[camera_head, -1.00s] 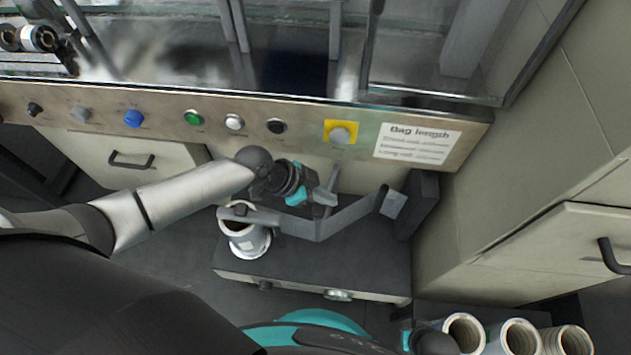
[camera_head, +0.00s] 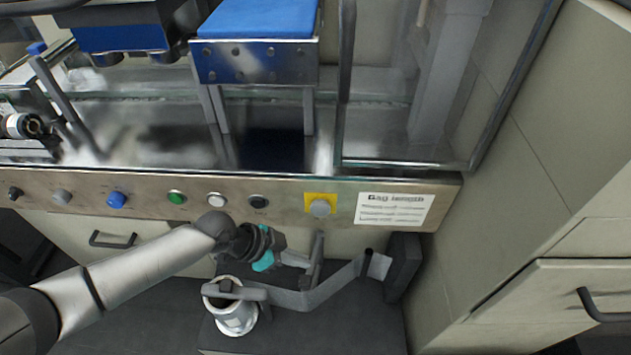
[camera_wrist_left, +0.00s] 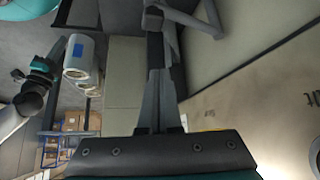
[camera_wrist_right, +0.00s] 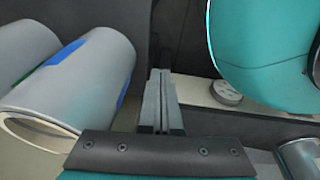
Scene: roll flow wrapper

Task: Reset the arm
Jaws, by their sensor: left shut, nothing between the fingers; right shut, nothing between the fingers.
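My left arm reaches in from the left in the head view, its wrist under the machine's button panel (camera_head: 283,190). My left gripper (camera_head: 314,262) is shut and empty in front of the panel's lower edge, above the grey strip (camera_head: 322,294) that runs from the white roll (camera_head: 232,314). The left wrist view also shows its fingers (camera_wrist_left: 157,82) together. My right gripper (camera_wrist_right: 161,78) is out of the head view. In the right wrist view it is shut and empty, to the right of two pale rolls, the nearer one (camera_wrist_right: 80,85) with a blue mark.
The panel carries several buttons, a yellow-backed knob (camera_head: 320,208) and a "Bag length" label (camera_head: 394,209). A glass guard and blue-topped block (camera_head: 258,20) stand above. A beige cabinet (camera_head: 540,290) bounds the right side. A dark post (camera_head: 402,262) stands near the strip's end.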

